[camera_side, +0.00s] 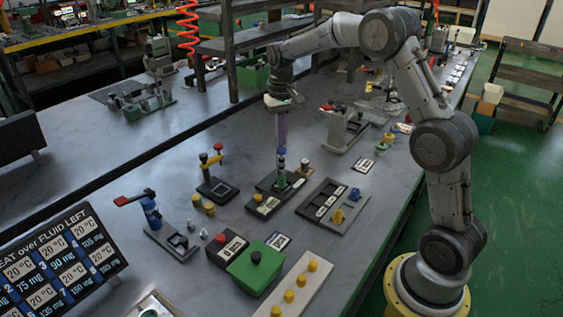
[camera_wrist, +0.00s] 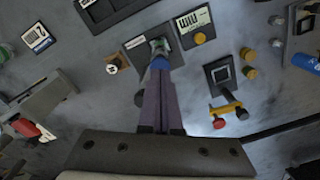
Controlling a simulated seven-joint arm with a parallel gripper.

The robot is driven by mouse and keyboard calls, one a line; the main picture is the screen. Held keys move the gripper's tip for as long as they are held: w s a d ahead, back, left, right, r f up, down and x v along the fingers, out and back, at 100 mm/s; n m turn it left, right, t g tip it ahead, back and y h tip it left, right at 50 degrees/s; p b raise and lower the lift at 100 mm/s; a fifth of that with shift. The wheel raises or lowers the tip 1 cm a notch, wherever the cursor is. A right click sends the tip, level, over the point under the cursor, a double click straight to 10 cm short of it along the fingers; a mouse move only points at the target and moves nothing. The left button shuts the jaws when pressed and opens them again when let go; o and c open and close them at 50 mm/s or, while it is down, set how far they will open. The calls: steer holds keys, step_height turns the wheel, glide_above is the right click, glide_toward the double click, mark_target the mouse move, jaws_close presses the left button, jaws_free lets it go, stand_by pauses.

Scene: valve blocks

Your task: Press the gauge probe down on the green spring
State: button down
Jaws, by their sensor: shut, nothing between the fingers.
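My gripper (camera_side: 282,146) points straight down in the side view, its long purple fingers shut. In the wrist view, my gripper (camera_wrist: 160,72) reaches away from the camera toward a dark block (camera_wrist: 146,44). A small blue piece (camera_side: 281,152) shows right at the fingertips; I cannot tell whether it is the gauge probe or part of the fingers. The green spring (camera_side: 281,182) stands upright on the dark block (camera_side: 268,205) below the tips. In the wrist view, the green spring (camera_wrist: 160,46) is partly hidden by the fingertips. I cannot tell whether the tip touches it.
A block with a yellow-handled lever (camera_side: 212,180) stands left of the spring's block. A green box with a black knob (camera_side: 256,262) and a white strip with yellow buttons (camera_side: 300,287) lie in front.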

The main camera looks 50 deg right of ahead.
steer(key=shift+f, duration=1.3)
stand_by(1.9)
steer(key=shift+r, duration=1.35)
